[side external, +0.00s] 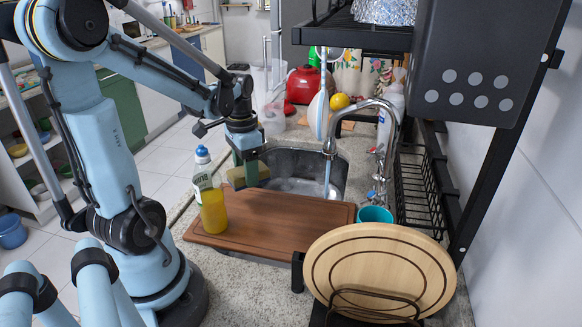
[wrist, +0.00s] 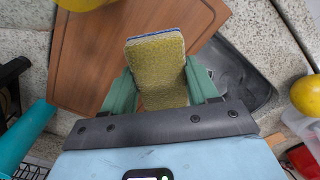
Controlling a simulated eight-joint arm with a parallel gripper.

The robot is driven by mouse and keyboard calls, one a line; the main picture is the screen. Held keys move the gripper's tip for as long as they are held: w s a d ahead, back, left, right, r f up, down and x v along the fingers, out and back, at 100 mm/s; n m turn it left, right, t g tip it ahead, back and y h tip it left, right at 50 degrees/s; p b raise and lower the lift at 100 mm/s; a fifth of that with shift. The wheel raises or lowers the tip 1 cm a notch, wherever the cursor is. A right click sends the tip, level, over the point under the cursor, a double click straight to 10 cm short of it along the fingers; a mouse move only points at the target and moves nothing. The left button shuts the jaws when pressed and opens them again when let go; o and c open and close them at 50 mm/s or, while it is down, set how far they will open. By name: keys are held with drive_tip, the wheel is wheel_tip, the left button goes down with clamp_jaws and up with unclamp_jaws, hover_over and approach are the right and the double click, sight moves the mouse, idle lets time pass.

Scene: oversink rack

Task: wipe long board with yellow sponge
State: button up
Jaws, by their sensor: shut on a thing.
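The long board (side external: 285,225) is a brown wooden cutting board lying flat on the counter, on the near side of the sink. It also shows in the wrist view (wrist: 85,65), at upper left. My gripper (side external: 248,165) is shut on the yellow sponge (side external: 240,178), which has a thin blue layer along one edge in the wrist view (wrist: 158,70). The sponge is near the board's far edge, by the sink. I cannot tell whether it touches the board. The green fingers (wrist: 160,88) cover the sponge's sides.
A bottle of yellow liquid (side external: 212,210) stands at the board's left end. A teal cup (side external: 375,214) and a round wooden board (side external: 380,265) in a rack are to the right. The sink (side external: 295,165), faucet (side external: 335,145) and a lemon (side external: 339,101) lie beyond.

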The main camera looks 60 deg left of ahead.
drive_tip(key=shift+r, duration=0.1)
drive_tip(key=shift+r, duration=1.4)
